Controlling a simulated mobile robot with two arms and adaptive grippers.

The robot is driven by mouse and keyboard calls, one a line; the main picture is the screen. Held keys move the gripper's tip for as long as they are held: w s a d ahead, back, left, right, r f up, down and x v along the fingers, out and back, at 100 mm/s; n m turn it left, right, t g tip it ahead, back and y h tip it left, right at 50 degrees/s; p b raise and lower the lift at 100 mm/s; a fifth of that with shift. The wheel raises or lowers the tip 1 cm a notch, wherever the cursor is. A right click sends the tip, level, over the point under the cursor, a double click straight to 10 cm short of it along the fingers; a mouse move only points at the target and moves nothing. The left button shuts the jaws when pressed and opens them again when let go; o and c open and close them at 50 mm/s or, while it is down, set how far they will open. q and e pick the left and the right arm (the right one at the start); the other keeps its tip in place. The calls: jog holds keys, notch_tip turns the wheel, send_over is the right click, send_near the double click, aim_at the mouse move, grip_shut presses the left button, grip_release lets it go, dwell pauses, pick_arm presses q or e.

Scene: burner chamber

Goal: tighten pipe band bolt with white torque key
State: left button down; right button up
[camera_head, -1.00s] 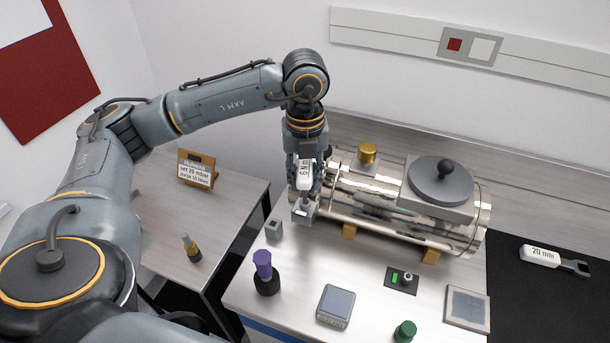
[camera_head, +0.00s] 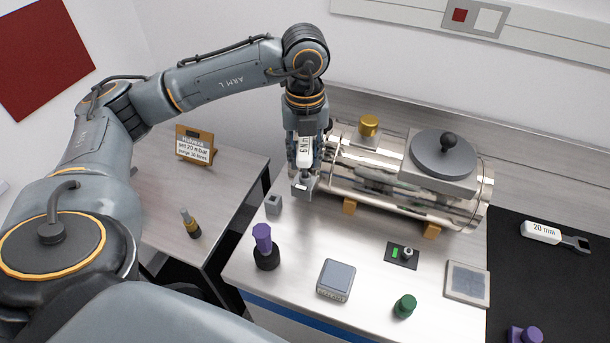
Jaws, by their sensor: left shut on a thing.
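My left gripper (camera_head: 303,152) comes down from above at the left end of the shiny metal cylinder (camera_head: 380,185). It is shut on the white torque key (camera_head: 304,153), whose label looks like "6 N m". The key points down, and its lower end is at a grey metal block (camera_head: 302,187) beside the cylinder's left end. I cannot make out the bolt or whether the key sits on it. The pipe band (camera_head: 328,160) around the cylinder's left end is partly hidden by the gripper. My right gripper is not in view.
On the bench are a small grey block (camera_head: 273,204), a purple-topped tool (camera_head: 264,246), a grey box (camera_head: 335,280), a green knob (camera_head: 405,306) and a switch plate (camera_head: 402,255). A sign (camera_head: 194,145) stands on the left table.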

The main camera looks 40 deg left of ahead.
pick_arm(q)
jog(key=shift+f+m+b, duration=0.1)
jog(key=shift+m+b, duration=0.35)
jog(key=shift+m, duration=0.75)
jog(key=shift+m+b, duration=0.4)
jog(key=shift+m, duration=0.8)
jog(key=shift+b, duration=0.35)
